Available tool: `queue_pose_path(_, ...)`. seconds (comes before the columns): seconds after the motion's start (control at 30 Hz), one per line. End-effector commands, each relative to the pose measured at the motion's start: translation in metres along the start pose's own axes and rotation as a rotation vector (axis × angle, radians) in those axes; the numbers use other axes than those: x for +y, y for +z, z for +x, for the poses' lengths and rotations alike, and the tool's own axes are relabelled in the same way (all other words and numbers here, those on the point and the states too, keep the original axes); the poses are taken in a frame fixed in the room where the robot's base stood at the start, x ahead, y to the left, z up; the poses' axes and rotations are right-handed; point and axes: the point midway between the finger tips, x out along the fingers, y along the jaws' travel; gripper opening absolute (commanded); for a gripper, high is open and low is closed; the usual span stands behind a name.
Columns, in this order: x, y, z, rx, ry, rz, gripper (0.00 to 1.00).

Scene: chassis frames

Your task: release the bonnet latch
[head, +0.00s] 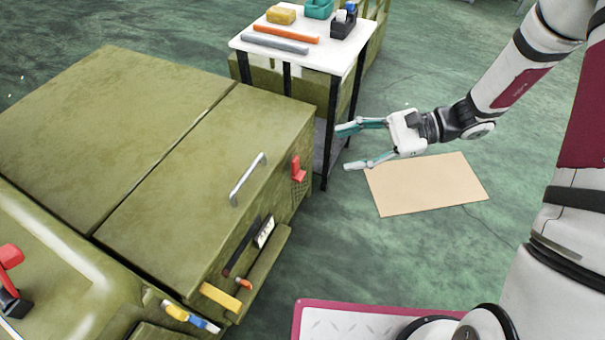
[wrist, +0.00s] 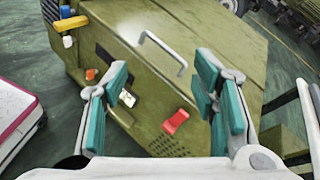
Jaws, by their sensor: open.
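The bonnet (head: 175,185) is a worn olive-green panel lying flat on the vehicle body, with a silver bar handle (head: 248,180) on top. A red latch (head: 298,169) sits at the bonnet's front edge, beside a patch of small holes. In the wrist view the red latch (wrist: 175,121) shows between the fingers, lower right of centre, farther off than the fingertips. My gripper (head: 350,148) is open and empty, with teal finger pads. It hangs to the right of the latch, apart from it, with its fingers pointing toward the vehicle.
A white-topped table (head: 305,52) with black legs holds tools behind the gripper. A tan sheet (head: 428,184) lies on the floor below it. A yellow bar (head: 220,297) and an orange knob (head: 244,283) stick out of the vehicle's front.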

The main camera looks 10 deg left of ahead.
Motion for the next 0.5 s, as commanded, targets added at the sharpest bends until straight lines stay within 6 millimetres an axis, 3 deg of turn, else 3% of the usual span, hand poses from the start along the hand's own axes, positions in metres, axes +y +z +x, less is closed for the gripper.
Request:
queue_pose_path(0.03, 0.004, -0.035, 0.01, -0.033, -0.053, 0.056, 0.53)
queue_pose_path(0.3, 0.02, -0.171, 0.043, -0.154, -0.342, 0.304, 0.53)
queue_pose_path(0.5, 0.041, -0.241, 0.059, -0.192, -0.497, 0.427, 0.53)
